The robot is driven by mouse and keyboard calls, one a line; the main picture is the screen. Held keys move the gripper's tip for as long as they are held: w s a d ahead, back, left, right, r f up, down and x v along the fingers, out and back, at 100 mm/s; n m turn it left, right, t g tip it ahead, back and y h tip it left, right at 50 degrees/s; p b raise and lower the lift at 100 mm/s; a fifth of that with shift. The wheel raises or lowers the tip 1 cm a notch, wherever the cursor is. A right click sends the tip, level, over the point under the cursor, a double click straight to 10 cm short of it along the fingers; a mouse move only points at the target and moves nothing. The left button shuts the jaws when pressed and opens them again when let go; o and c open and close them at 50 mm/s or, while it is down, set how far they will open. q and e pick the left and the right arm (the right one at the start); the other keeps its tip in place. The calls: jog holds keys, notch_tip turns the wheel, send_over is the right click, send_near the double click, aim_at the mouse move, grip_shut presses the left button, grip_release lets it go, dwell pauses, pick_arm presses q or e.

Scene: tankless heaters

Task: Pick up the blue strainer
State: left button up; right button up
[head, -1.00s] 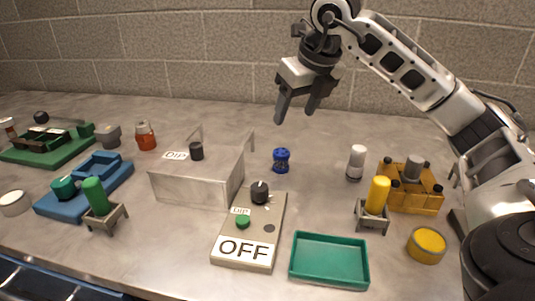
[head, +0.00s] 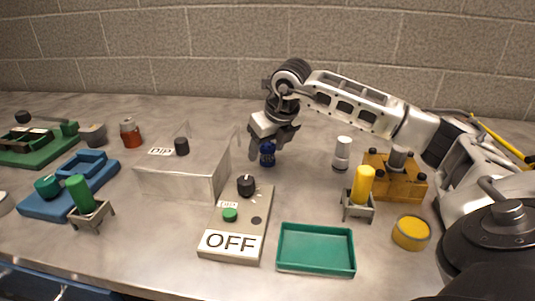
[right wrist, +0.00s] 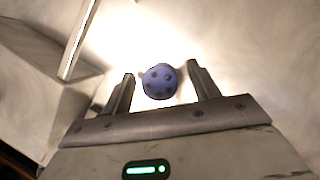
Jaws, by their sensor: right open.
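The blue strainer (head: 267,154) stands upright on the grey counter behind the OFF panel, just right of the grey box. My right gripper (head: 266,151) is low over it, with the fingers pointing down around its upper part and hiding some of it. In the right wrist view the strainer's round, holed top (right wrist: 160,81) lies between the two open fingers (right wrist: 160,92), with a gap on each side. My left gripper is not in view.
The grey box (head: 185,180) with thin upright edges is close on the left. The OFF panel (head: 237,222) with its black knob and the green tray (head: 316,248) lie in front. A white-topped cylinder (head: 342,153) and a yellow block (head: 395,178) stand to the right.

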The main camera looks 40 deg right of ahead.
jog(key=c, duration=1.1)
jog(key=shift+r, duration=0.1)
